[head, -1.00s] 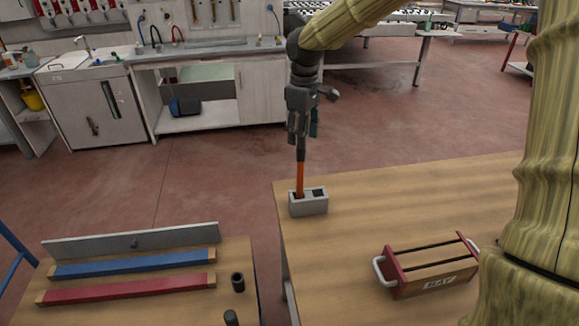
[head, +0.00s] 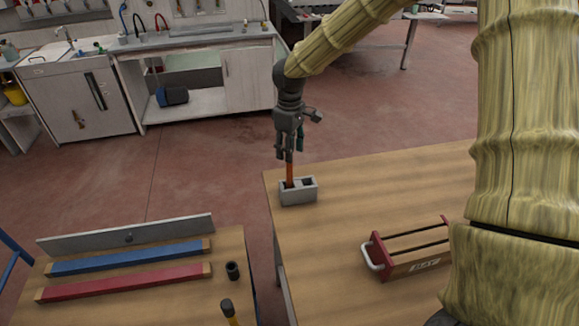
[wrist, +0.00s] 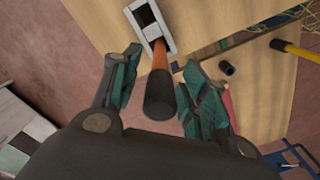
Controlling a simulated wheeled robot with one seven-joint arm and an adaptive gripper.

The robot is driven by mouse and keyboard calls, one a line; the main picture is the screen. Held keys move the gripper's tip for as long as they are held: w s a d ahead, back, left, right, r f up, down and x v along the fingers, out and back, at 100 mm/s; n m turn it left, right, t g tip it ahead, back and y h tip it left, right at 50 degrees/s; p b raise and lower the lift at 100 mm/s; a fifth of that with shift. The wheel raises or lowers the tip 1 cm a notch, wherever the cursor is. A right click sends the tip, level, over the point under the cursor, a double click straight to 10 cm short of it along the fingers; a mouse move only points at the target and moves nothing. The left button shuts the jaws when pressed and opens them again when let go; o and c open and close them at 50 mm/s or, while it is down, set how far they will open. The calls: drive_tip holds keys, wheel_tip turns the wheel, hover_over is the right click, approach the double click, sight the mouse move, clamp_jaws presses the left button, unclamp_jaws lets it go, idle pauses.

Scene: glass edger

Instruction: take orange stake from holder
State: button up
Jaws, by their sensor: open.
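The orange stake (head: 289,171) stands upright in one hole of the grey block holder (head: 298,192), at the left corner of the wooden table. In the wrist view the stake (wrist: 162,60) shows its dark top end, and the holder (wrist: 150,22) lies beyond it. My gripper (head: 289,150) is above the holder, pointing down, around the upper end of the stake. In the wrist view my gripper (wrist: 158,82) is open, with one green-padded finger on each side of the stake's dark end. I cannot tell whether either finger touches it.
A red-ended wooden carrier (head: 408,250) stands to the right on the same table. The lower left table holds a blue bar (head: 130,257), a red bar (head: 125,282), a dark cup (head: 232,271) and a yellow-handled tool (head: 229,311). The table beyond the holder is clear.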

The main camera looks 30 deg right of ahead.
sight(289, 171)
drive_tip(key=shift+s+f, duration=0.1)
drive_tip(key=shift+f, duration=1)
clamp_jaws()
